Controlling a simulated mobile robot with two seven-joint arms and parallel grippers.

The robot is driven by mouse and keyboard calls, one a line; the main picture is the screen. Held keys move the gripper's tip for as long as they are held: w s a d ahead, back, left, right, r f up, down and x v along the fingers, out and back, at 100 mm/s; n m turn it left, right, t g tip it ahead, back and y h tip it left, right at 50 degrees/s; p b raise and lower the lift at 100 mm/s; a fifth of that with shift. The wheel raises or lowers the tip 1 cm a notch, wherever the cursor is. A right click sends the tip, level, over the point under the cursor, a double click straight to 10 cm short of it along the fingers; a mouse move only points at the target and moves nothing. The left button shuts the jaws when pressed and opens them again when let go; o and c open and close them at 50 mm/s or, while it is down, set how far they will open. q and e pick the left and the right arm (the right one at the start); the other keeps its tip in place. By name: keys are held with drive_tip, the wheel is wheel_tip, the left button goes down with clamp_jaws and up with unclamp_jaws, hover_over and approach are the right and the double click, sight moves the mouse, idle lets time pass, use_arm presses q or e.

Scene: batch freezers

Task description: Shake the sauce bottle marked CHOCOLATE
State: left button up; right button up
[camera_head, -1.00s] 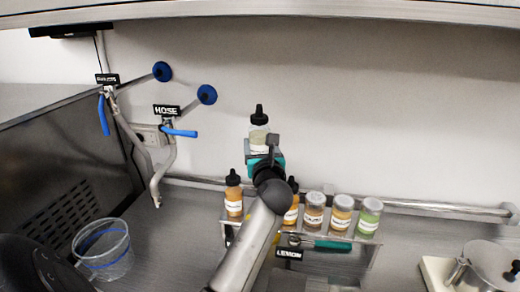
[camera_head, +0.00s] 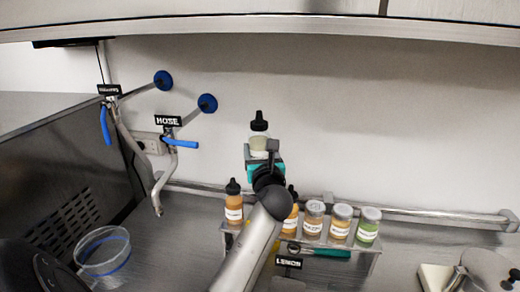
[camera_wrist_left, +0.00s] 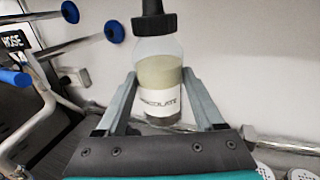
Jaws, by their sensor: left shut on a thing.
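The sauce bottle (camera_head: 259,135) has a black nozzle cap and pale contents. In the left wrist view its white label reads CHOCOLATE, partly covered at the left, and the bottle (camera_wrist_left: 160,75) stands nearly upright between the fingers. My left gripper (camera_head: 262,150) is shut on this bottle and holds it in the air above the rack, in front of the wall. Both fingers of the gripper (camera_wrist_left: 155,95) press its sides in the left wrist view. My right gripper does not show.
Below, a rack (camera_head: 373,250) holds orange bottles (camera_head: 234,203) and lidded jars (camera_head: 340,222), with a LEMON sign (camera_head: 288,263). A clear container (camera_head: 103,252) stands at left. Taps with blue handles (camera_head: 180,143) and a HOSE sign are on the left. A cabinet edge (camera_head: 300,20) runs above.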

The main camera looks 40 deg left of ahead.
sight(260, 127)
use_arm(q)
wheel_tip(260, 127, up, 7)
drive_tip(key=p, duration=0.5)
drive_tip(key=shift+f, duration=0.2)
